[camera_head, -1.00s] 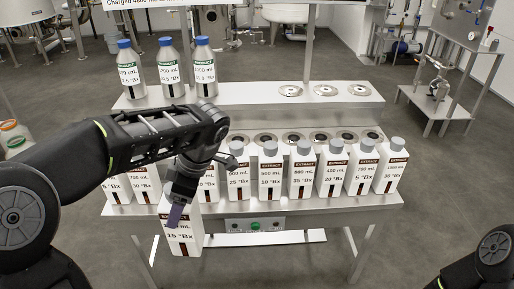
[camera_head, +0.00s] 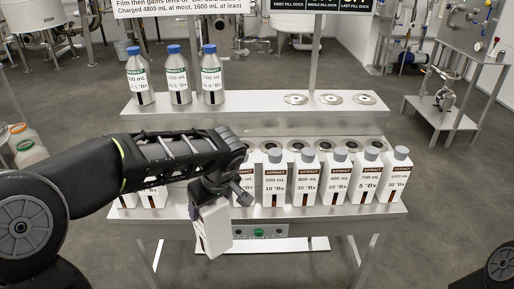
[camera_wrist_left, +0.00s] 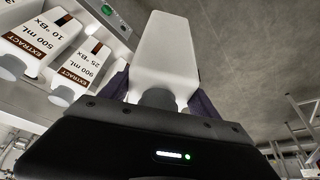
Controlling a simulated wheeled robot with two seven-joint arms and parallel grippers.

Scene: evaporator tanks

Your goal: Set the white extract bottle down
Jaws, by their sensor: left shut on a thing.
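My left gripper (camera_head: 207,196) is shut on a white extract bottle (camera_head: 214,232). The bottle hangs slightly tilted in front of the bench's front edge, apart from the bench top. Its label is turned mostly out of sight. In the left wrist view the bottle (camera_wrist_left: 166,50) sits between the purple fingers of the left gripper (camera_wrist_left: 160,98), held near its grey cap. Other white extract bottles (camera_head: 307,180) stand upright in a row on the steel bench (camera_head: 330,215). My arm hides part of the row's left side. My right gripper is out of view.
Three grey product bottles with blue caps (camera_head: 177,80) stand on the raised shelf (camera_head: 255,108) behind the row. Round docks (camera_head: 330,99) on the shelf's right are empty. A green button (camera_head: 259,232) sits below the bench's front edge.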

